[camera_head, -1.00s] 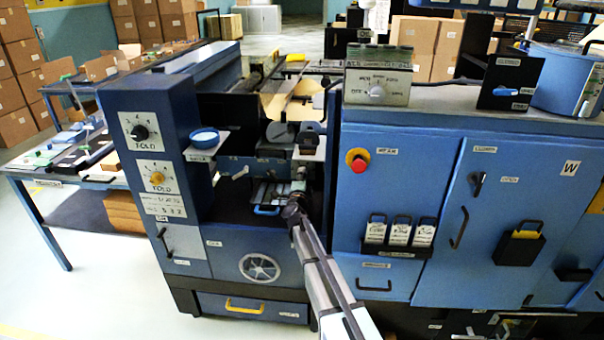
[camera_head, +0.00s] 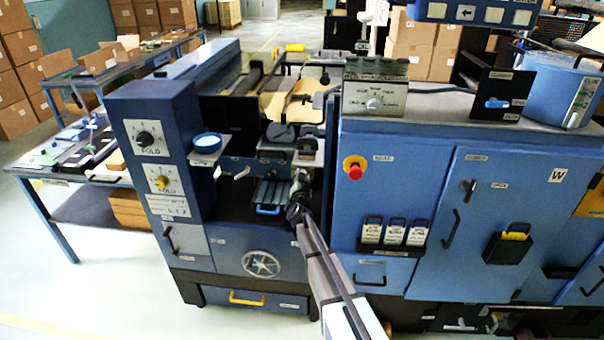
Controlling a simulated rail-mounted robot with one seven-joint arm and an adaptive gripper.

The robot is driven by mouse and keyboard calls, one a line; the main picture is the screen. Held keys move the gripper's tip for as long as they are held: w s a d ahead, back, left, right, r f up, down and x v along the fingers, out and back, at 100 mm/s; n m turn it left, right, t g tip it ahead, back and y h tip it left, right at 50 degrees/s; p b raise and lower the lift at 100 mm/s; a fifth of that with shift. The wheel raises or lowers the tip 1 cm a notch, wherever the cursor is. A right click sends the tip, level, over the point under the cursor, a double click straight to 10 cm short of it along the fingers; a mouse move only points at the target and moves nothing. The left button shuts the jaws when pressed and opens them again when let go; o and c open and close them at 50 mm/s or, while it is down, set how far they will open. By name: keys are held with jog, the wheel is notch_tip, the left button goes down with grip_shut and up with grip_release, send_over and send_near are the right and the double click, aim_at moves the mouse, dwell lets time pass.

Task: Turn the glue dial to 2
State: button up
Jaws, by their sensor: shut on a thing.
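My arm reaches up from the bottom of the view into the recess of the blue machine. My gripper (camera_head: 298,203) is at the right side of this recess, beside a blue-handled tray (camera_head: 268,195). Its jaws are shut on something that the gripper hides. I cannot read any label as glue. A black dial (camera_head: 145,139) and a yellow dial (camera_head: 162,183) sit on the left panel, both apart from my gripper. A pale dial (camera_head: 374,103) sits on the grey box on top of the right cabinet, also apart from it. Their settings are too small to read surely.
A red stop button (camera_head: 354,168) and several card holders (camera_head: 395,232) are on the cabinet front, right of my arm. A blue cup (camera_head: 207,142) stands on a small shelf left of the recess. A handwheel (camera_head: 261,264) is below. Floor at the lower left is clear.

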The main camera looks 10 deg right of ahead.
jog(key=shift+w+d+r+n+p, duration=0.1)
jog(key=shift+w+r+n+p, duration=0.2)
jog(key=shift+r+n+p, duration=0.25)
jog(key=shift+f+n, duration=0.15)
jog(key=shift+n, duration=0.1)
jog(key=o, duration=1.2)
jog(key=shift+c, duration=0.2)
jog(key=shift+f, duration=0.15)
jog(key=shift+s+f, duration=0.1)
jog(key=shift+s, duration=0.15)
jog(key=shift+s, duration=0.2)
jog(key=v, duration=1.1)
